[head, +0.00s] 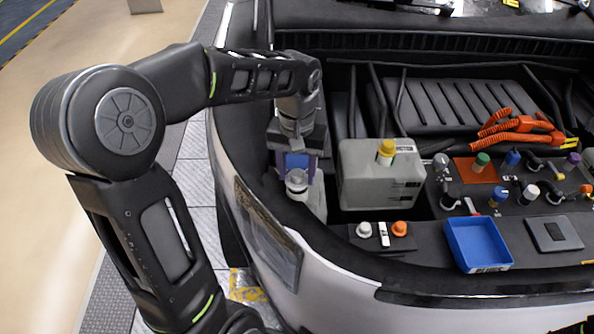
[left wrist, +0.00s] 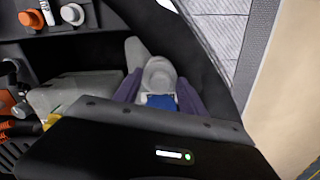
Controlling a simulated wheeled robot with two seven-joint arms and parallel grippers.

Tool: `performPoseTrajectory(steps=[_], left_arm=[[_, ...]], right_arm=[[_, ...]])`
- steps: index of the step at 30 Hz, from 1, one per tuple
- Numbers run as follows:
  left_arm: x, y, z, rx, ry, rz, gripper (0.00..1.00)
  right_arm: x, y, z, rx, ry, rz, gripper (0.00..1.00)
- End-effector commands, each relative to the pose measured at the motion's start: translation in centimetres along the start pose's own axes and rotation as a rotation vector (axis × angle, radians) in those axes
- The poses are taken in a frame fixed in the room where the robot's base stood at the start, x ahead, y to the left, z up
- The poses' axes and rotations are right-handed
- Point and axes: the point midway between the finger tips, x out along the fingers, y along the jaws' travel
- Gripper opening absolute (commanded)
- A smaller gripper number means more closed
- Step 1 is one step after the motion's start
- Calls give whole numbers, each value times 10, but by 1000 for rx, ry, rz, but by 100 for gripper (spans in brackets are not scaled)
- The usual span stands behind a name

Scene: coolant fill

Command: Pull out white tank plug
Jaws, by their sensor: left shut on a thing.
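My left gripper (head: 297,168) reaches down from above at the left of the engine bay. Its purple fingers are shut around the white tank plug (head: 297,184), with a blue piece showing between them. The plug is upright over a pale white tank (head: 316,206), mostly hidden behind the gripper and plug. In the left wrist view the pale round plug (left wrist: 160,74) sits between the purple fingers of the gripper (left wrist: 160,90). I cannot tell whether the plug is still seated in the tank neck. My right gripper is not in view.
A grey tank (head: 380,185) with a yellow cap (head: 386,150) stands just right of the gripper. A white cap (head: 364,230), an orange cap (head: 400,229) and a blue tray (head: 478,245) lie on the front ledge. Orange cables and several coloured caps are at the right.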

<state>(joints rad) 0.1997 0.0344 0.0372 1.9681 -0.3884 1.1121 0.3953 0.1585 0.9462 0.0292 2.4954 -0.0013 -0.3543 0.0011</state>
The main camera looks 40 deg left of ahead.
Motion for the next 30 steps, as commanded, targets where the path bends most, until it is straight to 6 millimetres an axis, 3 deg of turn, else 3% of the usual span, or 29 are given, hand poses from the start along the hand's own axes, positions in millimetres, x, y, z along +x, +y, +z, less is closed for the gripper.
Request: performPoseTrajectory(steps=[15, 30], left_arm=[[-30, 0, 0, 0, 2, 1, 22], [-31, 2, -1, 6, 0, 0, 22]], right_arm=[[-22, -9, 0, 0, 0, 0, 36], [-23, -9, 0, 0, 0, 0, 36]])
